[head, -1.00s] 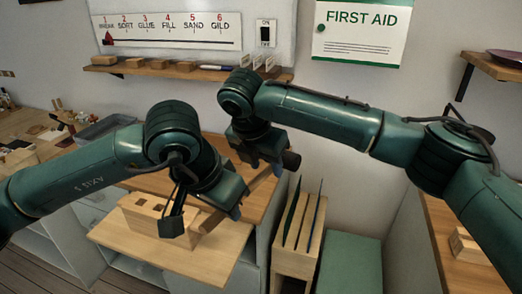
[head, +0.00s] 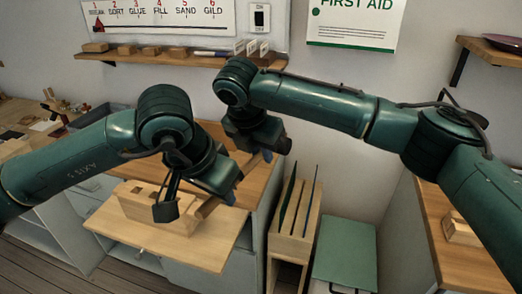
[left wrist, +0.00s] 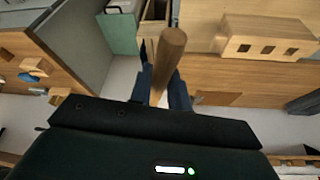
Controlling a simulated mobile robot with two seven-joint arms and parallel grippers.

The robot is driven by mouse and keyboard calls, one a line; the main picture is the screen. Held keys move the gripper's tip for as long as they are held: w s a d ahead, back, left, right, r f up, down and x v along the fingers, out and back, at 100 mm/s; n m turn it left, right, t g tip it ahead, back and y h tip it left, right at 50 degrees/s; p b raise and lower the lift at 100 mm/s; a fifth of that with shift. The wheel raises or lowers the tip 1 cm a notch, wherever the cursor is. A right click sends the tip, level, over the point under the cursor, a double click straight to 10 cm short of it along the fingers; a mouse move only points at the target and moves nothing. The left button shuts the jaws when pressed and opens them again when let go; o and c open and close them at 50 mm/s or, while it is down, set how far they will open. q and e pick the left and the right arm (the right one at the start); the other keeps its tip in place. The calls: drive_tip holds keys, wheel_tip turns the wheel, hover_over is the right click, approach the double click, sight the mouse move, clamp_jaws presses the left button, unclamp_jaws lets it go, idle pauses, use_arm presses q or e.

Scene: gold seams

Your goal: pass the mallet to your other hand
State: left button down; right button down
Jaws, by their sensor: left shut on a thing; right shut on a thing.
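The mallet (head: 248,166) shows as a slanting wooden bar between my two grippers, above the pull-out board. My left gripper (head: 227,194) is shut on its lower part, and a short piece sticks out below the fingers. My right gripper (head: 262,154) is shut on its upper part. Which part is the head is hard to tell, as the grippers cover much of it. In the left wrist view the mallet's round wooden bar (left wrist: 170,55) stands between my left fingers (left wrist: 163,88), its end toward the camera.
A wooden block with slots (head: 150,205) rests on the pull-out board (head: 215,258) below my left gripper. A wooden rack (head: 290,245) with upright sheets stands to the right, beside a green box (head: 345,250). A wall shelf (head: 150,60) runs behind.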

use_arm(q)
drive_tip(key=c, duration=1.6)
unclamp_jaws()
drive_tip(key=shift+s+d, duration=0.15)
drive_tip(key=shift+d, duration=0.05)
use_arm(e)
drive_tip(key=shift+a+r, duration=0.1)
drive_tip(key=shift+a, duration=0.05)
use_arm(q)
drive_tip(key=o, duration=0.4)
drive_tip(key=shift+a, duration=0.1)
drive_tip(key=shift+c, duration=0.2)
drive_tip(key=shift+r, duration=0.1)
